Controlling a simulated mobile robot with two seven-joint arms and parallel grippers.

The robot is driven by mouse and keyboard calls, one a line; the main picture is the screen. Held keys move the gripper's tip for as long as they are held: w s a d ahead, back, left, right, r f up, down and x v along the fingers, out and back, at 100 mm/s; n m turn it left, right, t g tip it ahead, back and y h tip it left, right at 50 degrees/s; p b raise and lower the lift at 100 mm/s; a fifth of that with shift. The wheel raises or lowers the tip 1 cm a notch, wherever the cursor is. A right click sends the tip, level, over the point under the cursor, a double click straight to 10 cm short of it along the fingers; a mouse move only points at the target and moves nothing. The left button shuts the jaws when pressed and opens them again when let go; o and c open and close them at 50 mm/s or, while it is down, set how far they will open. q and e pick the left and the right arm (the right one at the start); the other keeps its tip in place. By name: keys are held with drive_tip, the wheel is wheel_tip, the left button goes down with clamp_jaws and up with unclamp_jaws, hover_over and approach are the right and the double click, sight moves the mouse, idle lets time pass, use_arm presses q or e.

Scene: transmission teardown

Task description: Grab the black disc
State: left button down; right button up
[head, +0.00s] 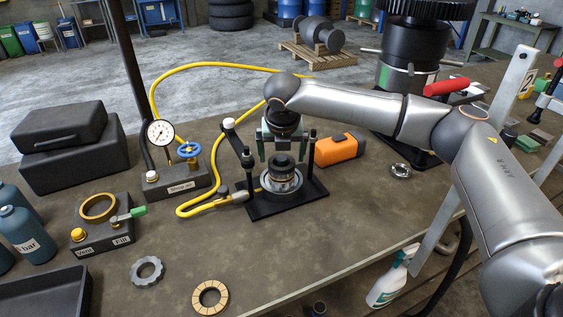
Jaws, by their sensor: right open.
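A dark, stacked round part (283,166) with a black disc-like top sits on a silver ring (281,183) on a black fixture plate (262,208) at the middle of the bench. Which piece is the black disc is hard to tell; this dark top is the closest match. My right gripper (282,150) points down directly above it, between the fixture's posts. Its fingers are apart, with nothing seen held between them. Whether the fingertips touch the part is unclear at this size. My left gripper is not in view.
Upright fixture posts (247,160) stand close to the gripper. A yellow hose (190,68) loops behind and left to a gauge block (178,183). A tan ring (223,300) and grey toothed ring (147,284) lie in front.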

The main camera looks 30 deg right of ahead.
drive_tip(key=shift+w+d+f, duration=0.1)
drive_tip(key=shift+w+f, duration=0.1)
drive_tip(key=shift+f, duration=0.45)
drive_tip(key=shift+r, duration=0.1)
drive_tip(key=c, duration=1.3)
drive_tip(key=shift+r, duration=0.1)
drive_tip(key=shift+c, duration=0.2)
